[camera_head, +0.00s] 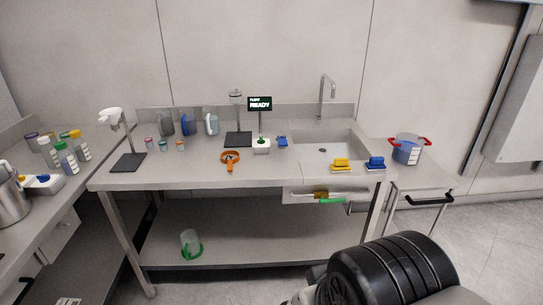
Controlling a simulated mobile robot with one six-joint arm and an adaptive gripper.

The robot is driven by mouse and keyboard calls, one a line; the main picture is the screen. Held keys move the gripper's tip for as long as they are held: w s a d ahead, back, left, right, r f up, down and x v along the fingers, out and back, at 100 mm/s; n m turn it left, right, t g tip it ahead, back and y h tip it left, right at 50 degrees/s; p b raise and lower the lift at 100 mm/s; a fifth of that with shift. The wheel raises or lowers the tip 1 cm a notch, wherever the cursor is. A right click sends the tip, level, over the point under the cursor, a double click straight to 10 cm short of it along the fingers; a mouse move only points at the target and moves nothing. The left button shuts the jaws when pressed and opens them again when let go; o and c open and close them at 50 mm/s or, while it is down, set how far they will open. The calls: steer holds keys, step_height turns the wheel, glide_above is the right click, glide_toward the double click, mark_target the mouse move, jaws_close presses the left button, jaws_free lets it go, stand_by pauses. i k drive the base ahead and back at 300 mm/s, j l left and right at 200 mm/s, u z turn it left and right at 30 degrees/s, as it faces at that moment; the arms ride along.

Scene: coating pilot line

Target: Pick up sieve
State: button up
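An orange round item with a short handle (230,156), which looks like the sieve, lies on the steel bench (195,172) left of the sink. Its handle points toward the front edge. Its round part has a dark middle, and nothing covers it. My gripper is not in view. A large black ribbed part at the bottom right looks like part of my own body.
A READY display (260,104) stands behind the orange item. Small jars (164,145) and jugs (211,124) are to its left. The sink (322,150), yellow brush (340,164) and blue brush (375,163) are right. The bench front around the item is clear.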

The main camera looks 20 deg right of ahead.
mark_target(229, 158)
steer(key=i, duration=0.75)
steer(key=i+l+u, duration=0.1)
steer(key=i, duration=0.65)
steer(key=i+l, duration=0.2)
steer(key=i, duration=0.55)
steer(key=j+u, duration=0.05)
